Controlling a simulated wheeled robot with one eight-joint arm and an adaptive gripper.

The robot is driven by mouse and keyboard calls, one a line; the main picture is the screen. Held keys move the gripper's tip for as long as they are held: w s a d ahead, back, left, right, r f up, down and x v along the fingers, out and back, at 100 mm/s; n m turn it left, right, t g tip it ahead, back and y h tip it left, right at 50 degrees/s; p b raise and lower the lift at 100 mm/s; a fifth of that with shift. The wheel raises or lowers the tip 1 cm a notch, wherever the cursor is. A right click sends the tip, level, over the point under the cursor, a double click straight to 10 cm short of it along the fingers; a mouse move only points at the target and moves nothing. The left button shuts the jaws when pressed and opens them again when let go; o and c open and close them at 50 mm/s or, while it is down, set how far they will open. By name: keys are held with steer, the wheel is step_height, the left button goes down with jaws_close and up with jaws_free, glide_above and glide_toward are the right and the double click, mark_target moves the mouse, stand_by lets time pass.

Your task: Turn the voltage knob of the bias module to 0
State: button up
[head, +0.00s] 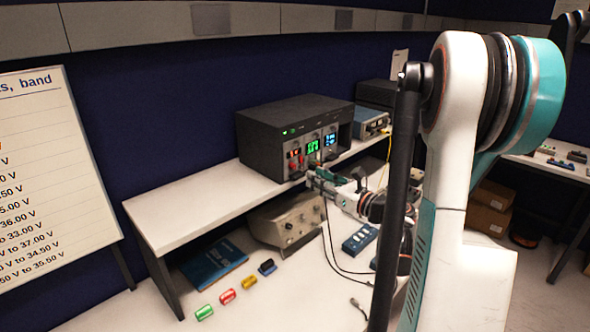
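The black instrument box (292,112) stands on the raised white shelf in the head view, with orange, green and blue lit displays on its front. It looks like the bias module, but its labels are too small to read. My gripper (312,174) is at the lower right of this front, close to the panel. I cannot tell if it touches it. The voltage knob cannot be made out; small controls sit below the displays, and my gripper covers part of that area. Whether the fingers are open or shut is too small to tell.
A blue-fronted instrument (370,122) stands right of the black box. Below the shelf (190,207) are a beige instrument (287,222), a blue book (213,262) and several small coloured cylinders (228,296). Dark cables hang near my arm. A whiteboard (52,170) with voltage lines stands at left.

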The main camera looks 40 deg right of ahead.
mark_target(295, 167)
steer(key=w, duration=0.6)
steer(key=w+a, duration=0.1)
steer(key=w, duration=0.1)
steer(key=shift+w, duration=0.4)
steer(key=shift+c, duration=0.3)
jaws_close()
